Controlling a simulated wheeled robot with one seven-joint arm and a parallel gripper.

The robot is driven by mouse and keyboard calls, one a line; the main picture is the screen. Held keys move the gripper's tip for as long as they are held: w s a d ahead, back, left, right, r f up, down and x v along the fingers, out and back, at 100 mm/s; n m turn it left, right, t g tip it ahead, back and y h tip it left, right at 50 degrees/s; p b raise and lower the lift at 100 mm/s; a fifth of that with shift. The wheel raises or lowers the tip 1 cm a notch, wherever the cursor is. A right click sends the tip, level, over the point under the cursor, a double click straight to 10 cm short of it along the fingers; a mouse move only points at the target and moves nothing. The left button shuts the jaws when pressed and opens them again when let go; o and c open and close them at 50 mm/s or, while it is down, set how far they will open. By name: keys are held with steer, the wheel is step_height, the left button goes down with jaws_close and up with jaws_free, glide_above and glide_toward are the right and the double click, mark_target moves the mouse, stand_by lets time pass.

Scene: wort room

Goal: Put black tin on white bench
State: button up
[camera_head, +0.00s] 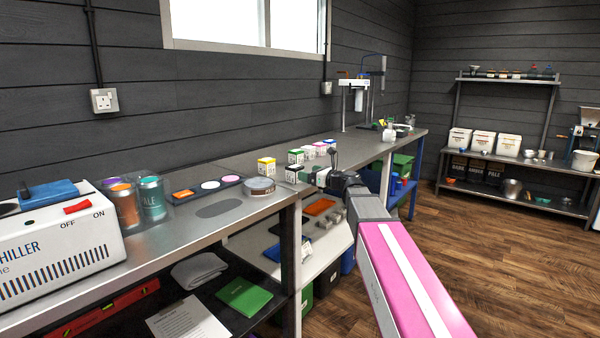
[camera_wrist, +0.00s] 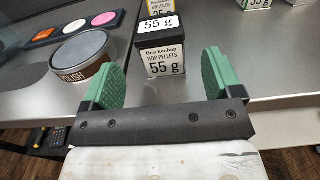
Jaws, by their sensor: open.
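The black tin (camera_wrist: 161,50) is a small box with a black top and a white label reading hop pellets, 55 g. It stands upright on the grey metal bench, and also shows in the head view (camera_head: 293,175). My gripper (camera_wrist: 164,82) is open, its green fingers pointing toward the tin, one toward each side of its near face. In the head view my gripper (camera_head: 326,170) is just right of the tin, partly hidden by my arm. A pale whitish surface (camera_head: 262,241) lies lower, beneath the grey bench; I cannot tell whether it is the white bench.
A round polish tin (camera_wrist: 83,56) stands left of my gripper, near a palette (camera_head: 208,188) of coloured discs. Boxes with yellow (camera_head: 266,166), green (camera_head: 296,157) and pink (camera_head: 309,153) tops stand close to the black tin. An orange tray (camera_head: 319,206) lies on the pale surface.

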steer(key=s+d+f+n+g+h, duration=0.3)
steer(key=s+f+n, duration=0.4)
steer(key=f, duration=0.6)
steer(key=s+d+f+n+g+h, duration=0.4)
steer(key=s+f+n, duration=0.35)
steer(key=f, duration=0.45)
steer(key=s+d+f+n+g+h, duration=0.2)
steer(key=s+d+f+n+h, duration=0.1)
steer(key=s+d+f+n, duration=0.2)
steer(key=s+d+f+n+g+h, duration=0.2)
steer(key=s+d+f+n+h, duration=0.2)
steer(key=s+f, duration=0.4)
steer(key=shift+s+d+n, duration=0.5)
steer(key=shift+s+n, duration=0.15)
steer(key=shift+n, duration=0.4)
